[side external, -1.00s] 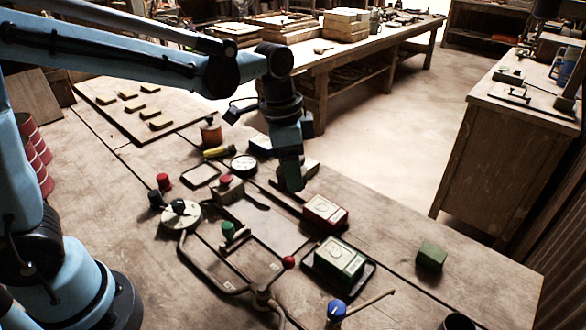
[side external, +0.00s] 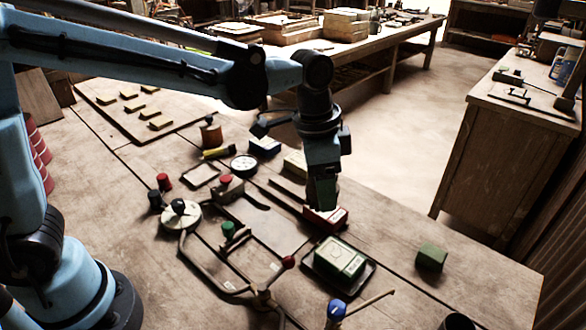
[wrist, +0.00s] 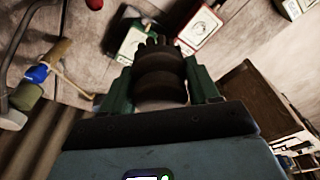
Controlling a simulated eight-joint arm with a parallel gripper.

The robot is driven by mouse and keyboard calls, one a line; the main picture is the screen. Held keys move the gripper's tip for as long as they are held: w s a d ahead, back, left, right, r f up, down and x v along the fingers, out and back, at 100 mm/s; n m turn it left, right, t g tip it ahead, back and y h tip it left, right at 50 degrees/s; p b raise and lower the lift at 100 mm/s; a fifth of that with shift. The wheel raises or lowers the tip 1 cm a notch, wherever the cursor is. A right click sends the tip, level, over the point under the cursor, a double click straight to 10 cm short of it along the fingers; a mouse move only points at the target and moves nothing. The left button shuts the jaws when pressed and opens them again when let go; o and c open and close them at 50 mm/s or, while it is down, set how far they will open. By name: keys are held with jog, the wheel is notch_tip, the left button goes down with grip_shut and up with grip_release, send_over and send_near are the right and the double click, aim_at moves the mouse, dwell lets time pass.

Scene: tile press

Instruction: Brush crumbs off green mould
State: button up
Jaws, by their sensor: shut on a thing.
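The green mould (side external: 338,258) is a green box with a pale top, set on a dark tray. It also shows at the upper middle of the wrist view (wrist: 131,40), partly covered by the held thing. My gripper (side external: 322,198) points down over the red mould (side external: 328,214), behind the green one. In the wrist view my gripper (wrist: 160,88) is shut on a dark, rounded, ridged thing, apparently the brush (wrist: 160,66), with short tufts at its far end. In the side view I cannot make the brush out. Crumbs are too small to tell.
A press frame with a red knob (side external: 288,262) stands left of the green mould. A blue-knobbed tool (side external: 337,310) is in front. A green block (side external: 431,256) lies to the right on open tabletop. A cream block (side external: 295,163) sits behind my gripper.

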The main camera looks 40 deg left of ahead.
jog(key=s+d, duration=0.1)
jog(key=d, duration=0.7)
jog(key=shift+s+d+f, duration=0.1)
jog(key=shift+s+f, duration=0.05)
jog(key=shift+f, duration=4.15)
jog(key=shift+a, duration=1)
jog(key=shift+c, duration=0.5)
jog(key=shift+a, duration=1.85)
jog(key=shift+d, duration=2.8)
jog(key=shift+d+r, duration=0.1)
jog(key=shift+r, duration=0.05)
notch_tip(320, 180, up, 8)
